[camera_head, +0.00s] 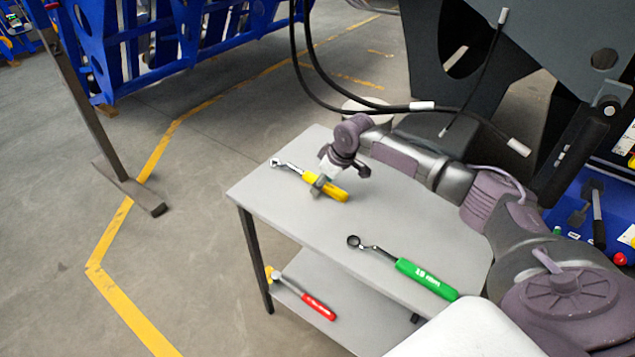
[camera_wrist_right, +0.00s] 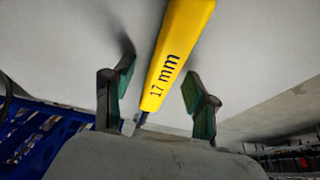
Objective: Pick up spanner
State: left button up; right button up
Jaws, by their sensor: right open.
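A spanner with a yellow handle (camera_head: 338,193) and a metal head lies on the table's upper top. In the wrist view its handle (camera_wrist_right: 177,45) reads "17 mm" and runs between the fingers. My right gripper (camera_head: 319,184) is over this spanner, close to the inner end of the handle. It is open, with a finger on each side of the handle (camera_wrist_right: 160,72) and a gap to both. A spanner with a green handle (camera_head: 425,278), marked "19 mm", lies nearer on the same top. My left gripper is out of view.
The grey table (camera_head: 265,205) has a lower shelf (camera_head: 365,320), where a red-handled tool (camera_head: 318,306) lies. Black cables (camera_head: 350,100) hang behind the table. A blue toolboard (camera_head: 575,190) is at the right.

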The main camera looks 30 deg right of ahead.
jog(key=shift+f+p, duration=0.2)
jog(key=shift+p, duration=0.1)
dwell(0.4)
jog(key=shift+c, duration=0.5)
jog(key=shift+s+f, duration=0.1)
jog(key=shift+s, duration=0.1)
grip_shut()
